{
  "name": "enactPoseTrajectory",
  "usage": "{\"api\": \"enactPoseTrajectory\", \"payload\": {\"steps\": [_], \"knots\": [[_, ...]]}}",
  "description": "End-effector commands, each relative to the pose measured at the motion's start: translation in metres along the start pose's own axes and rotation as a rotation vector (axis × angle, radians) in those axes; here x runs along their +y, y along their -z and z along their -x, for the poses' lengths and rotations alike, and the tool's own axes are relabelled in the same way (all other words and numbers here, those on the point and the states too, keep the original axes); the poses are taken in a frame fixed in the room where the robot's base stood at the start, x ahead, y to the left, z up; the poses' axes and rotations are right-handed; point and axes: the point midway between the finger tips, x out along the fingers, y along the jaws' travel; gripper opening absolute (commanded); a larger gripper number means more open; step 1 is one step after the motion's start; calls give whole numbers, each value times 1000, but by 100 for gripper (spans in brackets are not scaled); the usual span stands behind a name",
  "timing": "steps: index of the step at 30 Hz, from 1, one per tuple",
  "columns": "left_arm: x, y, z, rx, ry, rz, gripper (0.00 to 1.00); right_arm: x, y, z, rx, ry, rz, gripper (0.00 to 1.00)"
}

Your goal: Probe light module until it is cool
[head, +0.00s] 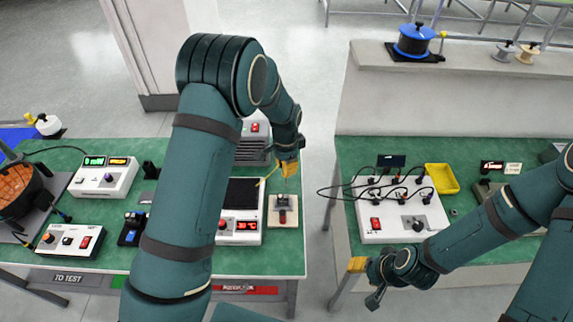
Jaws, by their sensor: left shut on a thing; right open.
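My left gripper (288,163) reaches down over the green bench from above and is shut on a slim probe, mostly hidden by the fingers. A yellow lead (266,176) runs from near the fingers toward the white instrument. The probe's tip appears just above a small dark and red module (283,208) on a beige pad (274,224); I cannot tell whether they touch. The white instrument (225,240) beside the pad has a black plate (243,192) and a red lit display (246,225), too small to read surely. My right gripper (367,282) is open and empty in front of the right bench.
The left bench also holds a white meter with lit displays (103,177), a switch box (69,241) and a round orange-topped vessel (18,188). The right bench carries a white wired box (402,213) and a yellow tray (441,178). A gap separates the benches.

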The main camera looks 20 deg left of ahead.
Motion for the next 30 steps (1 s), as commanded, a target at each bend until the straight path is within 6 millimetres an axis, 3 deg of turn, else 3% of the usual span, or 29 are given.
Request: {"api": "enactPoseTrajectory", "payload": {"steps": [14, 30], "knots": [[0, 0, -4, 2, 0, 3, 0, 2, -1, -5, 1, 0, -1, 47], [0, 0, -46, 3, 0, 3, 0, 14, -5, -37, 3, -4, -4, 47]]}}
